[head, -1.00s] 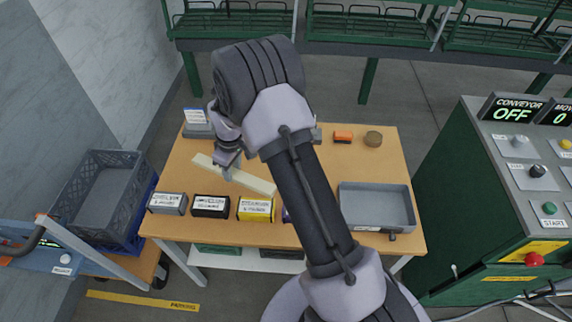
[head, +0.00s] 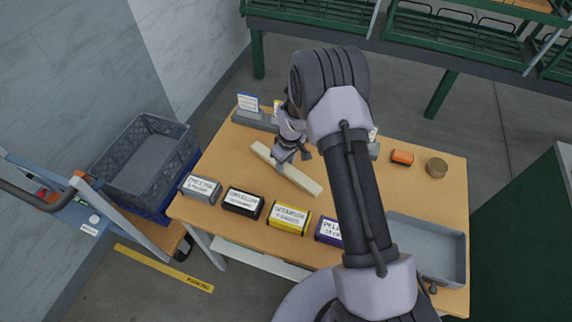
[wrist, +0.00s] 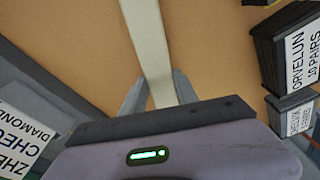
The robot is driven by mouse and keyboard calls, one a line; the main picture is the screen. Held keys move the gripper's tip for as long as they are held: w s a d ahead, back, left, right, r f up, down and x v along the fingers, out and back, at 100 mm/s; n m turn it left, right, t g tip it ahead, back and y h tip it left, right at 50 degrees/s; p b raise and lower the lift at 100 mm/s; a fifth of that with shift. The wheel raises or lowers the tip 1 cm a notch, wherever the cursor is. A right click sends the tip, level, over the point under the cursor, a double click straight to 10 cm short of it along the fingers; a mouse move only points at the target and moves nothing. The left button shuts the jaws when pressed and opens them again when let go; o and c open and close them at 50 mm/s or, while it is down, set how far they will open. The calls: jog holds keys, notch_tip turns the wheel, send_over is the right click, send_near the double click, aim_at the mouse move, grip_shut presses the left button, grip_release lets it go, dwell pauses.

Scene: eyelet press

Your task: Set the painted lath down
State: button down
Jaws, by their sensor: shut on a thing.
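The painted lath (head: 304,182) is a long, flat cream strip. In the head view it lies along or just over the wooden table, behind the row of small boxes; I cannot tell if it touches the top. My gripper (head: 287,162) is shut on the lath near its middle, reaching down from above. In the wrist view the lath (wrist: 147,40) runs from the top edge down between the two grey fingers (wrist: 157,90). The part of it under the gripper body is hidden.
Grey (head: 200,187), black (head: 243,202), yellow (head: 289,218) and purple (head: 329,230) labelled boxes line the table's front. A grey tray (head: 455,255) is at right. An orange block (head: 402,157) and round tin (head: 437,167) stand behind. Bare tabletop (head: 225,155) shows left of the lath.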

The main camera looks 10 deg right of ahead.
jog(key=shift+f, duration=0.1)
jog(key=c, duration=0.9)
grip_release()
notch_tip(320, 180, up, 18)
jog(key=s+m+p, duration=0.1)
jog(key=s+p, duration=0.1)
jog(key=p, duration=0.2)
notch_tip(320, 180, up, 14)
jog(key=m+t, duration=0.2)
jog(key=m, duration=0.1)
send_over(288, 170)
jog(key=s+a, duration=0.2)
jog(key=s, duration=0.5)
jog(key=s+a+r+m+t, duration=0.1)
jog(key=s+r+m, duration=0.1)
jog(key=s, duration=0.5)
jog(key=s+a+r+m, duration=0.1)
jog(key=s+r+m, duration=0.1)
jog(key=s+r, duration=0.2)
jog(key=s+r+m+t+y, duration=0.1)
jog(key=s+r+m, duration=0.2)
jog(key=s, duration=0.7)
jog(key=shift+s+a+r+t, duration=0.15)
jog(key=shift+s+a+t, duration=0.15)
jog(key=shift+a, duration=0.1)
